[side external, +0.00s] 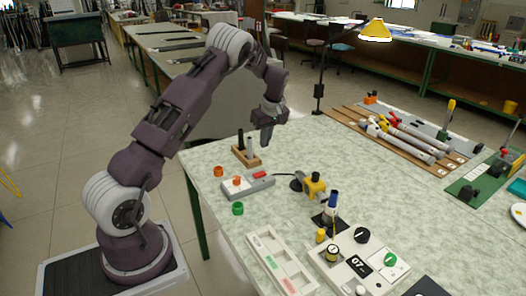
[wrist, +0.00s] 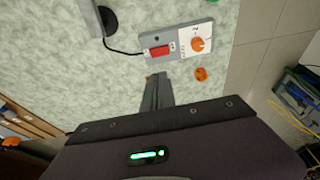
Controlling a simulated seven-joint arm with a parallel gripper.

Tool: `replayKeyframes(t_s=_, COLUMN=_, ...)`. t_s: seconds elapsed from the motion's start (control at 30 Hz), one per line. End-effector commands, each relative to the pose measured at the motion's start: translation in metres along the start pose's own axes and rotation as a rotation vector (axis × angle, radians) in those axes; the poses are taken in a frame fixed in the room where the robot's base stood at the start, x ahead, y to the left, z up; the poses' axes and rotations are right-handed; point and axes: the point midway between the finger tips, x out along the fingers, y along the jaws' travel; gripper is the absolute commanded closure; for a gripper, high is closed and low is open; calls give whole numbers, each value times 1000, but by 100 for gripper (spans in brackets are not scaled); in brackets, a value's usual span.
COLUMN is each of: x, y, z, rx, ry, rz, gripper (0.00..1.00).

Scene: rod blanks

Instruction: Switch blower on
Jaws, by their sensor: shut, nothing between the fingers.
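A grey control box (side external: 248,186) lies on the table, with a red rocker switch (side external: 260,175) and an orange knob (side external: 237,181). In the wrist view the red switch (wrist: 158,52) and the orange knob (wrist: 197,44) on its white plate show clearly. A black cord (wrist: 122,50) runs from the box to a round black base (wrist: 108,20). I cannot tell the switch's position. My gripper (side external: 266,142) is shut and empty, above the table behind the box. In the wrist view its fingertips (wrist: 158,77) appear just below the red switch, apart from it.
A wooden stand (side external: 246,156) with a black and a white rod is close to my gripper. An orange ring (side external: 218,171) and a green ring (side external: 237,208) lie near the box. A yellow device (side external: 315,186) stands to its right. A white tray (side external: 280,262) lies in front.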

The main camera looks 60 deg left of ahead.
Motion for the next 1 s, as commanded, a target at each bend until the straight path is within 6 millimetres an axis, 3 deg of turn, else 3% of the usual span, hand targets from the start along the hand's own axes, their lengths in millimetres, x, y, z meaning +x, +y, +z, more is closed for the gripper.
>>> replayKeyframes(t_s=0.4, x=-7, y=-1, z=0, rx=-1, ry=0, rz=-1, gripper=100)
replayKeyframes(t_s=0.57, x=-9, y=-15, z=-1, rx=-1, ry=-2, rz=-2, gripper=100)
replayKeyframes(t_s=0.77, x=-8, y=-14, z=-2, rx=0, ry=-1, rz=-2, gripper=100)
replayKeyframes(t_s=0.87, x=-1, y=-14, z=-2, rx=0, ry=-2, rz=-3, gripper=100)
replayKeyframes(t_s=1.0, x=24, y=-15, z=-1, rx=-1, ry=-3, rz=-6, gripper=100)
